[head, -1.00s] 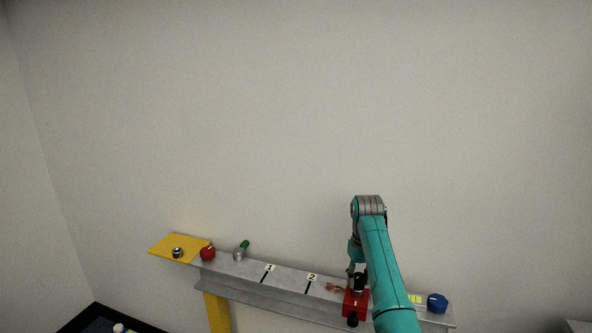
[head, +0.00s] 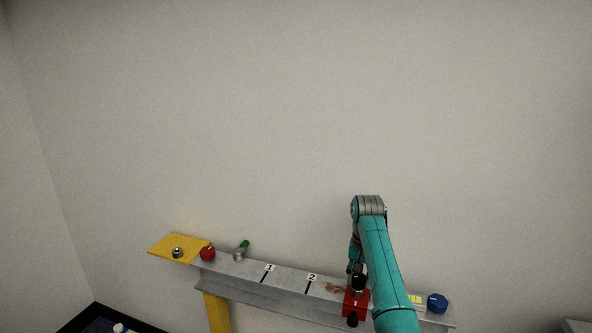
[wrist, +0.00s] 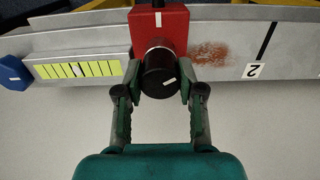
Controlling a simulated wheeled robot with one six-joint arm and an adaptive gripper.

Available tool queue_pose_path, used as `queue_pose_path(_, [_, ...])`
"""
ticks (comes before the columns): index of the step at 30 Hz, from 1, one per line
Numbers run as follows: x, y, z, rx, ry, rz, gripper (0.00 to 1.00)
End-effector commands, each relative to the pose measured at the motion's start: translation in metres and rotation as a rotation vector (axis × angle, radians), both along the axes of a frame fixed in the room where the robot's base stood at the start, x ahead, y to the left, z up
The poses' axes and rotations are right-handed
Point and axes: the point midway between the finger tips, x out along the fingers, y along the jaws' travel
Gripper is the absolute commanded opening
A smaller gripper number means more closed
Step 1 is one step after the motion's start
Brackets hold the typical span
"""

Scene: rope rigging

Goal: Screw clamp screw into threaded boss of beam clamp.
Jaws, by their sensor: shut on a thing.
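The beam clamp is a red block (wrist: 172,22) on the grey beam, and it also shows in the head view (head: 356,304). The clamp screw has a black round head (wrist: 158,78) with a white mark. A pale metal ring shows between this head and the red block. My gripper (wrist: 160,88) is shut on the screw head, one finger on each side. In the head view my gripper (head: 357,273) is above the clamp, partly hidden by my arm. The threads are hidden, so I cannot tell how deep the screw sits.
The grey beam (head: 290,283) carries marks 1 and 2, a rust patch (wrist: 210,53) and a yellow-green scale strip (wrist: 78,69). A blue piece (head: 437,303) is at its right end. A red knob (head: 208,253), a green-handled part (head: 241,251) and a yellow plate (head: 172,246) are at left.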

Motion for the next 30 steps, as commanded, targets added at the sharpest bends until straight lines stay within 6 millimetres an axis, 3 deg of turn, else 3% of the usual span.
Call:
queue_pose_path(5, [-0.0002, 0.0000, -0.0003, 0.000, 0.001, -0.089, 0.00])
queue_pose_path(14, [-0.0003, -0.0001, -0.0002, 0.000, 0.001, -0.424, 0.00])
queue_pose_path(15, [-0.0003, -0.0001, -0.0002, 0.000, 0.001, -0.436, 0.43])
queue_pose_path(18, [-0.0003, -0.0001, -0.0001, 0.000, 0.001, -0.431, 0.67])
queue_pose_path(30, [-0.0002, 0.0001, -0.0001, 0.000, 0.000, -0.428, 0.67])
